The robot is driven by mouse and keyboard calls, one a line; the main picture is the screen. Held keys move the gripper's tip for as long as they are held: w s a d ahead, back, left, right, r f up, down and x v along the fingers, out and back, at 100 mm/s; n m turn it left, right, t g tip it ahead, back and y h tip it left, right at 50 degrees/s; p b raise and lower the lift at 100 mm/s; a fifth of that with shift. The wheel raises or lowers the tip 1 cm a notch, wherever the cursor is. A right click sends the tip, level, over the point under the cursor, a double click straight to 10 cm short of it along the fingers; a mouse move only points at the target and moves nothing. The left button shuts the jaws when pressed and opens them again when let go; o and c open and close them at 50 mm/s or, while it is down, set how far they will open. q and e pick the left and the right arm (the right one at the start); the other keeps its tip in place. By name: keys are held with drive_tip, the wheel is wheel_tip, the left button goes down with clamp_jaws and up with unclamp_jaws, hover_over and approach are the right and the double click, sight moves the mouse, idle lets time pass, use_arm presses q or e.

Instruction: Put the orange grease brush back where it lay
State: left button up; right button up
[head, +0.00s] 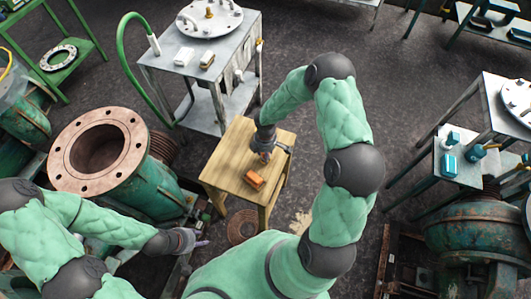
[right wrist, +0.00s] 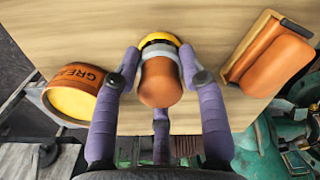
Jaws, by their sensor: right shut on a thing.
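The orange grease brush (right wrist: 160,88), with a rounded orange handle and a yellow band at its far end, is upright between the fingers of my right gripper (right wrist: 157,65) in the right wrist view. The gripper is shut on it. The brush is over the wooden table top (right wrist: 215,15); I cannot tell whether it touches the wood. In the head view my right gripper (head: 264,155) is above the small wooden table (head: 228,176), and the brush is not clear there. My left gripper (head: 196,241) is low at the left, apart from the table; its finger opening is unclear.
In the right wrist view, a grease tin (right wrist: 72,98) lies left of the brush, and an orange block in a wooden holder (right wrist: 238,72) lies to the right. A grey metal cart (head: 160,62) and a large flanged pump casing (head: 62,160) stand near the wooden table.

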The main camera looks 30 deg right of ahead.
drive_tip(key=shift+f, duration=0.15)
drive_tip(key=o, duration=1.3)
drive_tip(key=shift+r+p, duration=1.25)
drive_tip(key=shift+r, duration=0.35)
drive_tip(key=shift+f, duration=0.1)
wheel_tip(320, 180, up, 12)
